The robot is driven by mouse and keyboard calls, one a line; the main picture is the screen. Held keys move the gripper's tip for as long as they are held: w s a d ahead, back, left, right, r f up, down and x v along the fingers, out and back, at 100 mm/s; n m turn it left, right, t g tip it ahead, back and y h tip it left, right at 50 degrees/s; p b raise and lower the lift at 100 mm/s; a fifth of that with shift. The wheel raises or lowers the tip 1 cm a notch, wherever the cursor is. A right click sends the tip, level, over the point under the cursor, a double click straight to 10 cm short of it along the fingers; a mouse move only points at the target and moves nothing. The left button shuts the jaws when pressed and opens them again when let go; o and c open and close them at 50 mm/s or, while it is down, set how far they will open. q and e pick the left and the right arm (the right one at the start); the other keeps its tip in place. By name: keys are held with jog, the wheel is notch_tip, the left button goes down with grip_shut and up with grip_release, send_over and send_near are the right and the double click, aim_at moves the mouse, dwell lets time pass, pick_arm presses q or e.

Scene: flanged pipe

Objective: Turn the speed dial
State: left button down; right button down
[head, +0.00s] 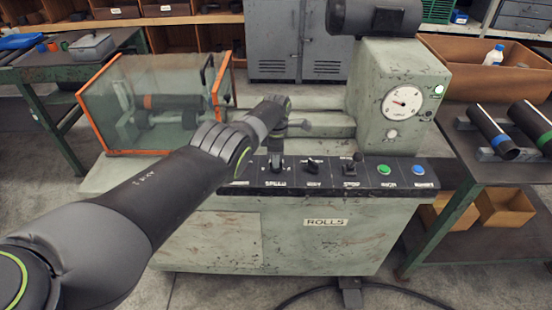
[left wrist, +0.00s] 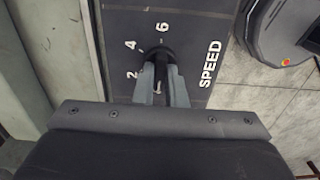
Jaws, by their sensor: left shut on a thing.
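The speed dial (left wrist: 158,50) is a black knob on the dark control panel (left wrist: 118,30), with the word SPEED and the numbers 2, 4 and 6 printed around it in the left wrist view. My left gripper (left wrist: 160,80) is shut on the dial, one finger on each side, and the fingers hide part of the knob. A small pale mark shows between the fingers. In the head view my left gripper (head: 277,160) comes down on the panel above the SPEED label, and my arm hides some of the panel's left end. My right gripper is not in view.
To the right of the dial on the panel are a black switch (head: 312,165), a lever (head: 351,167), a green button (head: 384,170) and a blue button (head: 418,170). A round gauge (head: 403,103) is above. A clear guard with an orange frame (head: 98,125) stands at left.

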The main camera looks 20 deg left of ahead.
pick_arm(q)
jog(key=shift+w+r, duration=0.1)
dwell(0.5)
jog(key=c, duration=1.5)
grip_release()
notch_tip(320, 180, up, 17)
jog(key=p, duration=0.7)
jog(key=shift+r, duration=0.15)
